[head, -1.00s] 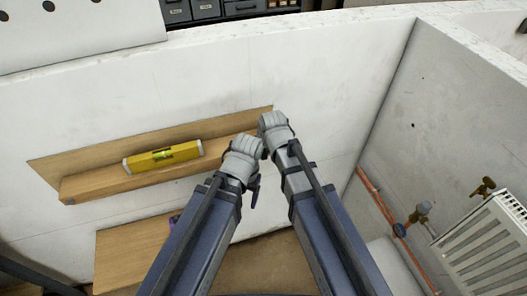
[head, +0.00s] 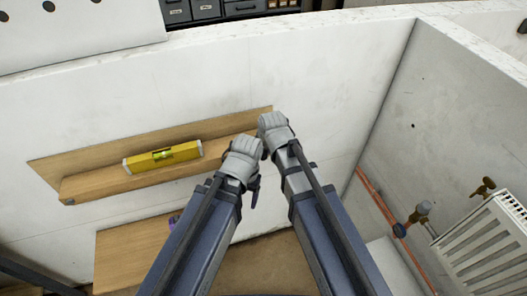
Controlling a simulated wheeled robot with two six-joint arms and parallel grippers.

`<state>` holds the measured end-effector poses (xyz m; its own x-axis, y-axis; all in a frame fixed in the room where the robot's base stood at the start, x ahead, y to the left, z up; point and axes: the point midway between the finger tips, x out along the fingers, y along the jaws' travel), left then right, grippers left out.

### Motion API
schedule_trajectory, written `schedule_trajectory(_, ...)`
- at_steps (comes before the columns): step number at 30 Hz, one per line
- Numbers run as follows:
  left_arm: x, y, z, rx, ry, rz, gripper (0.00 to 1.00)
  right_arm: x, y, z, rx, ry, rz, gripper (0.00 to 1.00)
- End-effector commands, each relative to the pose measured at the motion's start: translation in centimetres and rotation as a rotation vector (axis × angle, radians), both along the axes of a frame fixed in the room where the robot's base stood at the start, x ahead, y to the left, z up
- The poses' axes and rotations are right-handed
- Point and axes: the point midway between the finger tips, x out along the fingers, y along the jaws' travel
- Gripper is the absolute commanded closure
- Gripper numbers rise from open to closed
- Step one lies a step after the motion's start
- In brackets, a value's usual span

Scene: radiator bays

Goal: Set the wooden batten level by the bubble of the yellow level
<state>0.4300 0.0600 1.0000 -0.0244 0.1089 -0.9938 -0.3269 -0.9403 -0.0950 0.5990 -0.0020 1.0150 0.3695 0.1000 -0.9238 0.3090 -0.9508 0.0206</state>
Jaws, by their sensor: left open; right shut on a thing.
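The wooden batten (head: 100,184) runs along the white wall, its right end higher in the picture than its left. The yellow level (head: 185,153) lies on it, left of my grippers. A greenish vial (head: 163,154) shows in its middle; the bubble's exact place is too small to read. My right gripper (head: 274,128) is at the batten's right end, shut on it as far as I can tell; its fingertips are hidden. My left gripper (head: 243,158), lower and just left of it, is open in front of the batten's right part; its fingers are mostly hidden behind its own body.
A wooden surface (head: 128,250) lies below the batten, with a small purple thing (head: 173,219) partly behind my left arm. The wall right of my grippers is clear.

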Motion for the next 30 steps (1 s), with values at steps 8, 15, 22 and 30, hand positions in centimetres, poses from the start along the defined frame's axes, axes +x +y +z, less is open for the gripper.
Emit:
schedule_trajectory(8,0.0,0.0,0.0,0.0,0.0,0.0,0.28,0.0,0.0,0.0,0.0,0.0,0.0,1.0)
schedule_trajectory(15,0.0,0.0,-0.4,0.0,0.0,0.0,0.28,0.0,0.0,-0.4,0.004,0.0,-0.001,1.0)
schedule_trajectory(22,0.0,0.0,-1.4,0.0,0.0,0.001,0.28,0.0,-0.1,-1.4,0.021,0.006,-0.001,1.0)
schedule_trajectory(30,0.0,0.0,-1.3,0.0,0.0,0.001,0.28,0.1,-0.1,-1.3,0.02,0.005,0.0,0.6)
